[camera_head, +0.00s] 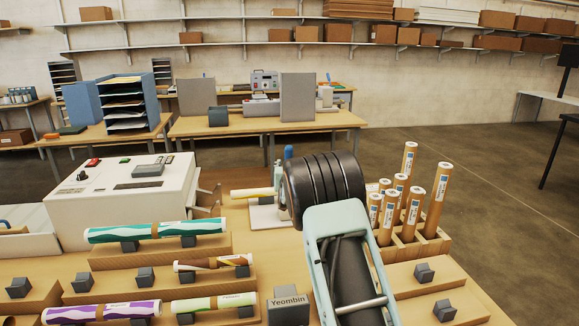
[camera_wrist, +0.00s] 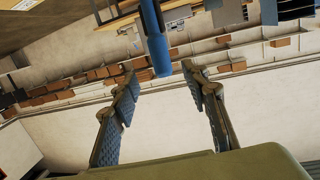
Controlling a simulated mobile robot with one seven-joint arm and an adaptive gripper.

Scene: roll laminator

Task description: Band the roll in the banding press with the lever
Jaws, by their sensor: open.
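The banding press (camera_head: 268,216) is a pale stand behind my arm, partly hidden by it. A cream roll (camera_head: 252,193) lies across it, its right end out of sight. The press lever has a blue handle (camera_head: 288,152) that stands up beside my arm. In the wrist view the blue lever handle (camera_wrist: 157,45) comes down from the top, its rounded end just beyond the gap between my fingers. My gripper (camera_wrist: 158,80) is open and empty, with a finger to either side of the handle's line and no visible contact. In the head view my arm hides my gripper.
A white laminator (camera_head: 122,200) stands left of the press. Patterned rolls (camera_head: 155,231) rest on wooden stands in front. A wooden rack (camera_head: 415,245) of upright brown tubes stands close right of my arm. A dark block labelled Yeombin (camera_head: 288,307) sits at the front.

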